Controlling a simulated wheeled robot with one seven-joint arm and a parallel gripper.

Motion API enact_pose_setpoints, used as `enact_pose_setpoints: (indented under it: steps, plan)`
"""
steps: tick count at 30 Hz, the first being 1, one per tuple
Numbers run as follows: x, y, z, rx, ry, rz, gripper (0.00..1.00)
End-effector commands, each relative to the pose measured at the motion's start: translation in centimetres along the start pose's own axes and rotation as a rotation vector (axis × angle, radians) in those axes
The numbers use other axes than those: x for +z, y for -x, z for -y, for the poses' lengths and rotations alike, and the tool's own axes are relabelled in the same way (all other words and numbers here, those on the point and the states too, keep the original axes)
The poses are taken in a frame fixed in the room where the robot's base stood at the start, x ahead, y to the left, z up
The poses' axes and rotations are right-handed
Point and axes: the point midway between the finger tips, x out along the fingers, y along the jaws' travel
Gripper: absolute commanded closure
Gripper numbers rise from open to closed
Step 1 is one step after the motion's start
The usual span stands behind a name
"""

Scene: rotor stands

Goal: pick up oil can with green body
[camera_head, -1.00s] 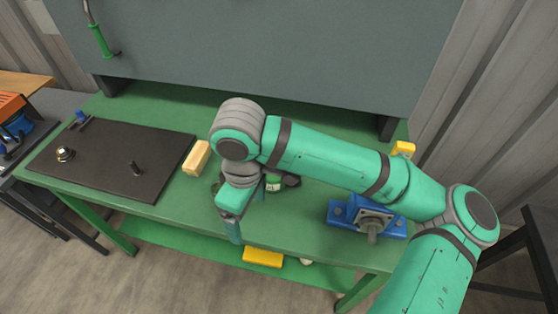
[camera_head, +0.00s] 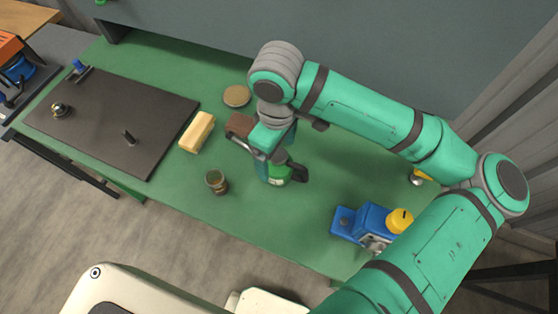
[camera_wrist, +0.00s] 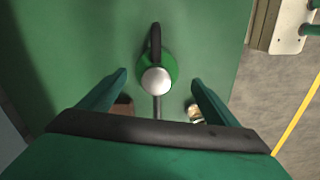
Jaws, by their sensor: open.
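The oil can with a green body (camera_head: 279,174) stands on the green bench, partly hidden by my gripper in the head view. In the wrist view the oil can (camera_wrist: 170,68) shows from above, with a silver round top, a dark handle on its far side and a thin spout pointing towards my palm. My gripper (camera_head: 270,160) is open and points down just over the can. In the wrist view its two fingertips (camera_wrist: 159,78) lie left and right of the can with gaps on both sides. I cannot tell how far down the fingers reach beside it.
A small jar (camera_head: 216,182) stands left of the can. A brown block (camera_head: 240,126) and a round lid-like disc (camera_head: 237,96) lie behind it. A pale yellow block (camera_head: 197,132) lies beside a dark plate (camera_head: 110,120). A blue fixture (camera_head: 361,224) stands at the right.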

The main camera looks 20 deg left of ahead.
Motion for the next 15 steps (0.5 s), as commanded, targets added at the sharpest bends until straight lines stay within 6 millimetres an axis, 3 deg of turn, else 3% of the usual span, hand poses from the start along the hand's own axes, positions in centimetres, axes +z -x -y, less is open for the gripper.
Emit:
enact_pose_setpoints:
  steps: [8,15]
  plan:
    - [0.1,-2.1,-0.1,0.000,-0.003,0.000,0.17]
    - [-0.3,-5.3,-0.6,-0.001,0.005,0.001,0.17]
